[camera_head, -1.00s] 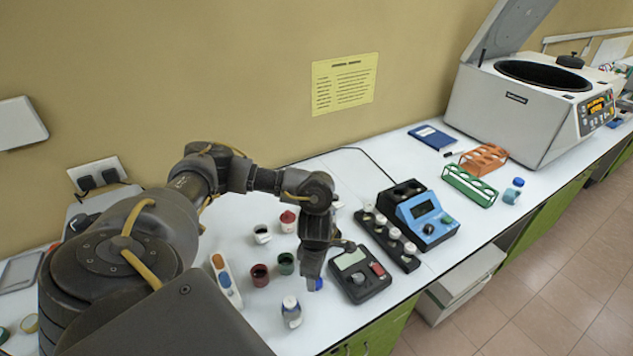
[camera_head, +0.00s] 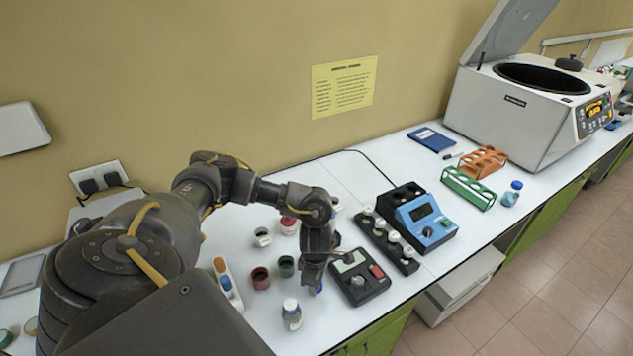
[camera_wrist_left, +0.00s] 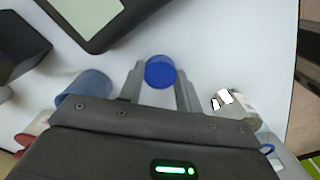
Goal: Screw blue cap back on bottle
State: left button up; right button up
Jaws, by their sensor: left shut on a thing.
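My left gripper (camera_wrist_left: 160,85) is shut on the small round blue cap (camera_wrist_left: 160,72), seen between its two fingertips in the left wrist view. In the head view my left gripper (camera_head: 314,283) points down over the white bench, and a bit of the blue cap (camera_head: 319,288) shows beside it. A small bottle with a whitish top and blue label (camera_head: 292,314) stands upright just left of and nearer than the gripper. A pale, glossy bottle (camera_wrist_left: 238,104) also shows right of the fingers in the wrist view, partly hidden by the gripper body. The cap is apart from it. My right gripper is not in view.
A black meter (camera_head: 358,277) lies close right of the gripper. A green cup (camera_head: 286,265), a dark red cup (camera_head: 261,277) and an orange-white holder (camera_head: 226,282) stand left. A blue device (camera_head: 428,222) and a green rack (camera_head: 468,187) are farther right. The bench's front edge is near.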

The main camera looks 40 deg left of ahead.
pick_arm(q)
jog(key=shift+r, duration=0.15)
jog(key=shift+c, duration=0.2)
jog(key=shift+r+b, duration=0.2)
jog(key=shift+b, duration=0.15)
notch_tip(320, 180, up, 2)
jog(key=shift+w+b, duration=0.1)
jog(key=shift+b, duration=0.7)
jog(key=s+d+r+p, duration=0.4)
jog(key=s+d+r, duration=0.4)
jog(key=s+r, duration=0.2)
jog(key=shift+s+r+p, duration=0.2)
jog(key=shift+s+p, duration=0.2)
jog(key=shift+s, duration=0.5)
